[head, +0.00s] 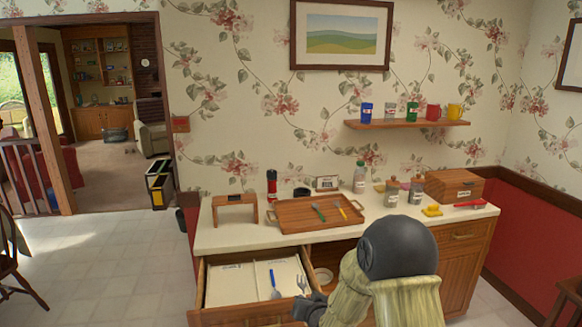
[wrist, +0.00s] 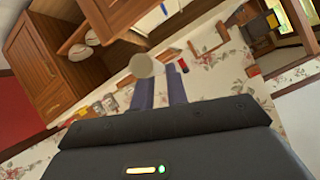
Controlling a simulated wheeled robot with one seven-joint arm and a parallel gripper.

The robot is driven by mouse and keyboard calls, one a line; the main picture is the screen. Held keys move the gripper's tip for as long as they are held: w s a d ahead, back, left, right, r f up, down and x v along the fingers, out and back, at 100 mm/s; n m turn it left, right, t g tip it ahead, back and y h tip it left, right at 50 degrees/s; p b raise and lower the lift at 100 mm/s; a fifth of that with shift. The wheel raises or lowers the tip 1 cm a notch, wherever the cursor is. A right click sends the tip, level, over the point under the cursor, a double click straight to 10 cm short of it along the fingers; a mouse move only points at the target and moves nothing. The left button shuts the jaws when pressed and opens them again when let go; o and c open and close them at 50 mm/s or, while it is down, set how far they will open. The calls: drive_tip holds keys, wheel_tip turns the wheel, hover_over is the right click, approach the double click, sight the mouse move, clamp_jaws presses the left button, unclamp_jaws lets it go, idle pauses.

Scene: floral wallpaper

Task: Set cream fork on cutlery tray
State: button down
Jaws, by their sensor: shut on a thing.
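The cream fork (head: 301,284) stands tines up at my gripper (head: 309,303) in the head view, in front of the open drawer. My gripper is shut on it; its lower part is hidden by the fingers. The wooden cutlery tray (head: 292,228) with raised handles lies on the counter behind the gripper. A green-handled utensil (head: 319,211) and a yellow-handled one (head: 342,213) lie in it, apart.
The open drawer (head: 250,312) holds a blue-handled spoon (head: 274,281). A small wooden stand (head: 235,199) is left of the tray; jars (head: 391,192) and a wooden box (head: 454,186) are right. A red pepper mill (head: 272,185) stands behind. The counter's left front is clear.

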drive_tip(key=s+d+f+m+h, duration=0.1)
drive_tip(key=s+d+f, duration=0.3)
drive_tip(key=f, duration=0.3)
drive_tip(key=s+d+f+m+h+p, duration=0.1)
drive_tip(key=s+d+f+h, duration=0.1)
drive_tip(key=s+d+f, duration=0.2)
wheel_tip(320, 180, down, 3)
drive_tip(key=d, duration=0.3)
drive_tip(key=shift+s+m, duration=0.2)
drive_tip(key=shift+m, duration=0.1)
drive_tip(key=s+f, duration=0.4)
drive_tip(key=f, duration=0.1)
drive_tip(key=shift+f, duration=0.2)
drive_tip(key=shift+s, duration=0.1)
wheel_tip(320, 180, down, 7)
drive_tip(key=s, duration=0.2)
